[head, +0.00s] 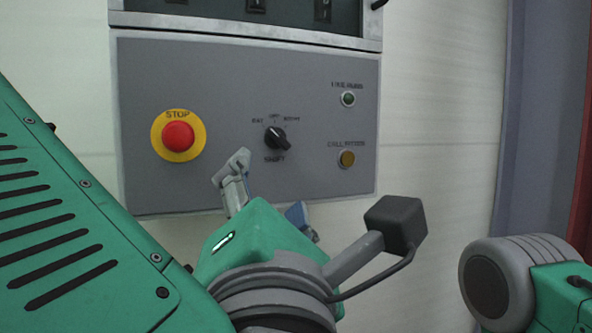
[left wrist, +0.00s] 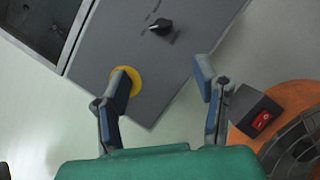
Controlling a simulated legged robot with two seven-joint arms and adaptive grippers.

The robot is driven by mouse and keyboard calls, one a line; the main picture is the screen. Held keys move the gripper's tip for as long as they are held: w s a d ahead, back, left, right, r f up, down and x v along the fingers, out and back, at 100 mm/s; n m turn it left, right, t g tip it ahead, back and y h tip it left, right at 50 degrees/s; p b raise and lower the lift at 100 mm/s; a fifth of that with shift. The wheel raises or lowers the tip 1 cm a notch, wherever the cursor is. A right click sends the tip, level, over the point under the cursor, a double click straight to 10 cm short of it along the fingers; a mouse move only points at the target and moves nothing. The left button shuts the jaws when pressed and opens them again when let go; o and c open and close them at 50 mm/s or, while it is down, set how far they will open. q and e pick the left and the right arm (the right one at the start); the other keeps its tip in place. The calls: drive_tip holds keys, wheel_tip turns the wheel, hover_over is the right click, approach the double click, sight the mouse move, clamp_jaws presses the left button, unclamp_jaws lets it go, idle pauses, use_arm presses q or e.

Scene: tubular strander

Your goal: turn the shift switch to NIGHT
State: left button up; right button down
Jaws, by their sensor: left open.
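The shift switch (head: 275,138) is a black rotary knob on a grey panel (head: 220,85), with small blurred labels above it and SHIFT below. Its long axis slants from upper left to lower right, seemingly towards the left label. In the left wrist view, the knob (left wrist: 161,25) lies beyond the fingertips. My left gripper (head: 268,186) is below the knob in the head view, apart from it. In the left wrist view, my left gripper (left wrist: 162,78) has its fingers spread with nothing between them. My right gripper is not in view.
A red STOP button (head: 178,136) on a yellow ring is left of the knob. A green button (head: 348,99) and an amber button (head: 347,159) are to its right. The left wrist view shows a red rocker switch (left wrist: 262,119) on a black box, beside an orange part.

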use_arm(q)
drive_tip(key=p, duration=0.3)
approach(277, 142)
drive_tip(key=w, duration=0.1)
drive_tip(key=p+x, duration=0.4)
drive_tip(key=shift+a+r, duration=0.25)
drive_tip(key=shift+r, duration=0.15)
drive_tip(key=shift+p+x, duration=0.9)
drive_tip(key=shift+x, duration=0.05)
drive_tip(key=shift+w+d+f+b, duration=0.1)
drive_tip(key=shift+w+d+b, duration=0.05)
drive_tip(key=shift+w+b, duration=0.35)
drive_tip(key=shift+w+d, duration=0.25)
drive_tip(key=shift+w, duration=0.4)
drive_tip(key=shift+a, duration=0.1)
drive_tip(key=shift+a+r, duration=0.1)
drive_tip(key=shift+r, duration=0.1)
drive_tip(key=c, duration=1.1)
